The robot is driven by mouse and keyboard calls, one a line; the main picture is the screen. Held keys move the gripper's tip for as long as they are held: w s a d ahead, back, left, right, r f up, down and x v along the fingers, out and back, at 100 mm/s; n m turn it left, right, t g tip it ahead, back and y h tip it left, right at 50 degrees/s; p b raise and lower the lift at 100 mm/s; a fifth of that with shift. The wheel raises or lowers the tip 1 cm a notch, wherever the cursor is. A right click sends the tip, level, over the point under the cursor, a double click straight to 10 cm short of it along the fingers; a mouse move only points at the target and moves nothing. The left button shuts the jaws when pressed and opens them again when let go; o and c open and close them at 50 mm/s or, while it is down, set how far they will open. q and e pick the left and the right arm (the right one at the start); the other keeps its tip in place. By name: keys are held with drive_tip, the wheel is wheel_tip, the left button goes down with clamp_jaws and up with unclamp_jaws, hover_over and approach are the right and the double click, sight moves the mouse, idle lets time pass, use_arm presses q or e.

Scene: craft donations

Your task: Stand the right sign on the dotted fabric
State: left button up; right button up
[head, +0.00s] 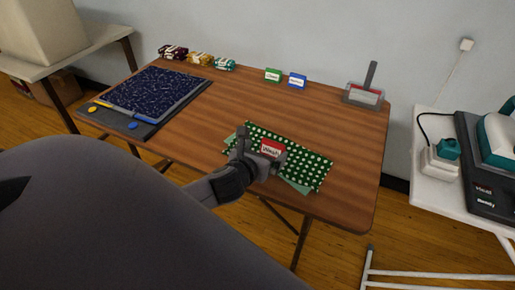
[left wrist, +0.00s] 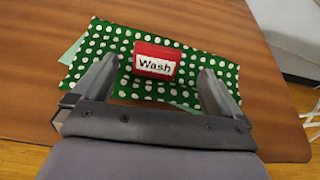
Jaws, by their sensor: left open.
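The dotted fabric (head: 300,165), green with white dots, lies on the wooden table near its front edge. A red sign reading "Wash" (head: 271,148) stands on the fabric, and it also shows in the left wrist view (left wrist: 157,61). My left gripper (head: 262,157) is open, with its fingers apart on either side of the sign. In the left wrist view the fingers (left wrist: 160,88) do not touch the sign. A green sign (head: 272,75) and a blue sign (head: 297,81) stand at the table's back. My right gripper is not in view.
Several wrapped bundles (head: 198,58) line the back left. A dark blue speckled fabric (head: 158,90) lies on a dark board at the left. A holder with a card (head: 363,95) stands at the back right. The table's middle is clear. A white side table (head: 435,190) stands at the right.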

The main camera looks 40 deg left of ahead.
use_arm(q)
drive_tip(key=shift+v, duration=1.95)
drive_tip(key=shift+s+d+f+n, duration=0.15)
drive_tip(key=shift+s+f+n, duration=0.1)
drive_tip(key=shift+n, duration=0.35)
drive_tip(key=s+d+f+n+g+h, duration=0.2)
drive_tip(key=s+d+n+g, duration=0.25)
drive_tip(key=s+n, duration=0.85)
drive_tip(key=s+d+f+n+g+h, duration=0.15)
drive_tip(key=s+d+n+g, duration=0.5)
drive_tip(key=n, duration=1.05)
drive_tip(key=w+f+t+h+p, duration=0.1)
drive_tip(key=w+f+t+p, duration=0.1)
drive_tip(key=w+f+t, duration=0.3)
drive_tip(key=shift+d+f+t+h, duration=0.35)
drive_tip(key=shift+d+f+t, duration=0.05)
drive_tip(key=shift+f+t, duration=1.3)
